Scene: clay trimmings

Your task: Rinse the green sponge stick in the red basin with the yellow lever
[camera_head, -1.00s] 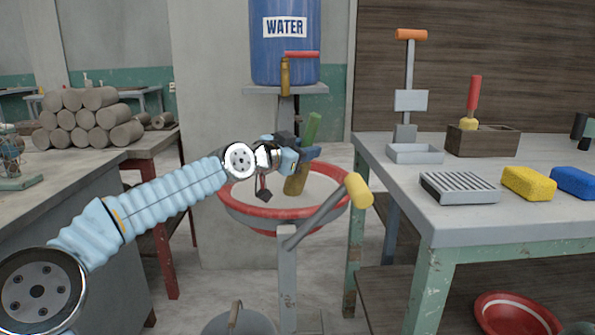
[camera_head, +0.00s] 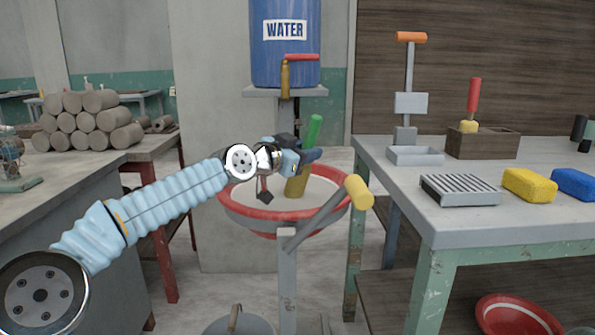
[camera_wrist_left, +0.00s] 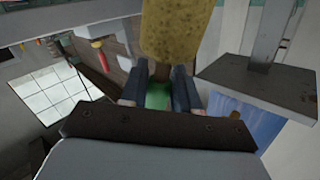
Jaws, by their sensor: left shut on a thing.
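The green sponge stick has a green handle (camera_head: 314,130) and a yellowish sponge end (camera_head: 297,185). My left gripper (camera_head: 308,156) is shut on it, over the basin, with the handle up and the sponge end down, slightly tilted. In the left wrist view the sponge (camera_wrist_left: 176,30) sticks out beyond the fingers, with a bit of green between them. The red basin (camera_head: 268,215) has a red rim and a pale inside. The sponge end overlaps the basin's inside; I cannot tell whether it touches anything. The yellow lever (camera_head: 359,192) slants up at the basin's right front. My right gripper is out of view.
A blue water tank (camera_head: 285,55) with a red-handled tap (camera_head: 300,57) stands on a shelf behind the basin. The right table (camera_head: 400,170) holds a grey grate tray (camera_head: 459,189), a yellow sponge block (camera_head: 529,184) and a wooden box (camera_head: 483,142). A bucket (camera_head: 240,322) stands on the floor.

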